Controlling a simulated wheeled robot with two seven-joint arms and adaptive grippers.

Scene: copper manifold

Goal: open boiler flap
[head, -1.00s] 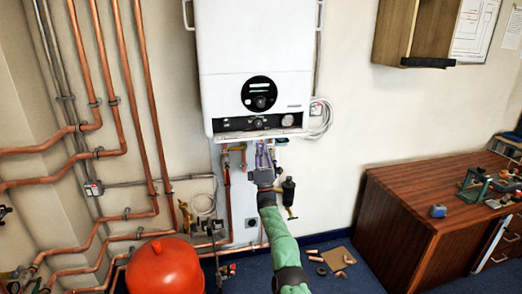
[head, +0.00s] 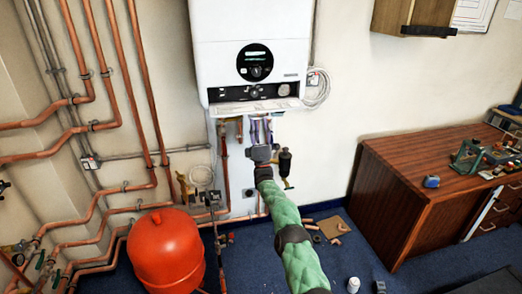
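The white boiler (head: 225,50) hangs on the wall at the top of the head view. Its flap (head: 255,106) shows as a pale ledge along the lower front edge, tilted outward and down. The dark control strip (head: 255,92) with its knob is exposed above it. My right gripper (head: 262,126) points up just below the boiler's underside, in front of the pipe ends. Its fingertips are close under the flap; I cannot tell whether they touch it. The fingers are small and blend with the pipes, so their opening is unclear. My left gripper is not in view.
Copper pipes (head: 140,85) run down the wall at left. A red tank (head: 165,250) stands on the floor at lower left. A wooden desk (head: 400,200) with tools is at right. A dark valve-like fitting (head: 285,162) hangs close to my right gripper.

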